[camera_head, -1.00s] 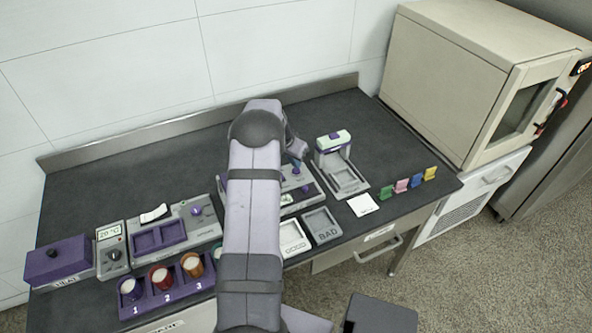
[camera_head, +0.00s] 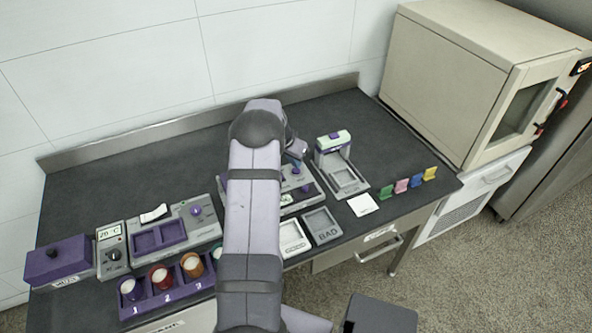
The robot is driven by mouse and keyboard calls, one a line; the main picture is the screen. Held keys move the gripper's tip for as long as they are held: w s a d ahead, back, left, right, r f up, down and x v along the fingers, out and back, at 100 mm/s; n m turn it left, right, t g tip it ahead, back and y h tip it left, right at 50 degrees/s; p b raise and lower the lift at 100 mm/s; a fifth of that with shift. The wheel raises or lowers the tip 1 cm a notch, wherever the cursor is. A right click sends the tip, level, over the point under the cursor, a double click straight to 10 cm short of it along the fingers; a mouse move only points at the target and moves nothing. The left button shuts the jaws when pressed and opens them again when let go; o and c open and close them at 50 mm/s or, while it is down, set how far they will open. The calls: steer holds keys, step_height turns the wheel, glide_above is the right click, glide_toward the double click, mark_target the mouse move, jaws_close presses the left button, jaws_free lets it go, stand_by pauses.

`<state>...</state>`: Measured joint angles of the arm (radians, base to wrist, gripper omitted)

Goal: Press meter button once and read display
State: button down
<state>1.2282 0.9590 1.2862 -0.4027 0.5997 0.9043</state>
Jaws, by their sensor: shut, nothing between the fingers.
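A grey device with a pale green top and a purple button (camera_head: 333,136) stands at the back right of the bench; it may be the meter. Its open grey bay (camera_head: 345,180) faces the front. Another grey device (camera_head: 304,197) with a blue knob (camera_head: 296,169) and a small pale display (camera_head: 287,198) is partly hidden by my arm. My gripper (camera_head: 295,159) is shut and empty, just above the blue knob and left of the purple-button device. Whether it touches the knob I cannot tell. The display text is too small to read.
Trays marked GOOD (camera_head: 293,238) and BAD (camera_head: 321,226) lie at the front. A white card (camera_head: 362,205) and coloured tags (camera_head: 402,186) are on the right. Cups in a purple rack (camera_head: 160,301), a purple box (camera_head: 58,260) and a temperature unit (camera_head: 112,250) are on the left.

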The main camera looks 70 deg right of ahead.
mark_target(295, 171)
steer(key=shift+f+b, duration=0.6)
steer(key=shift+f, duration=0.05)
stand_by(0.7)
steer(key=shift+r, duration=0.2)
step_height(295, 171, up, 7)
steer(key=p, duration=0.4)
stand_by(0.9)
steer(key=shift+r+p, duration=0.4)
steer(key=shift+r, duration=0.65)
stand_by(3.8)
